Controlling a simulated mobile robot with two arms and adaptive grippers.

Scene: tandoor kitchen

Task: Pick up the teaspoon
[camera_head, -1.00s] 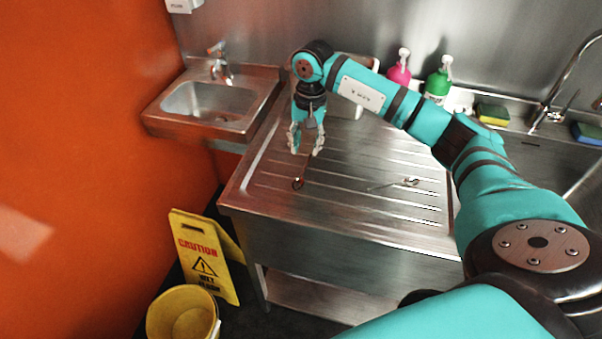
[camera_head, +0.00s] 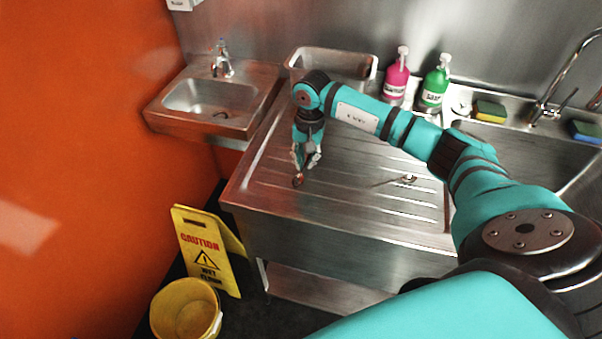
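A small utensil with a reddish-brown tint (camera_head: 298,180) lies on the ribbed steel drainboard (camera_head: 345,215), near its left side. A second small metal utensil (camera_head: 408,179) lies farther right, its thin handle pointing left. Both are spoon-like, but they are too small for me to tell surely which is the teaspoon. My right gripper (camera_head: 305,163) points down just above and behind the reddish utensil. Its fingers are apart, with nothing clearly held, and they hide part of that utensil. I cannot tell whether they touch it. My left gripper is out of view.
A steel container (camera_head: 335,63) stands at the drainboard's back, with a pink bottle (camera_head: 396,80) and a green bottle (camera_head: 434,85) to its right. A sink (camera_head: 540,150) lies right. A yellow caution sign (camera_head: 205,250) and yellow bucket (camera_head: 185,312) stand on the floor.

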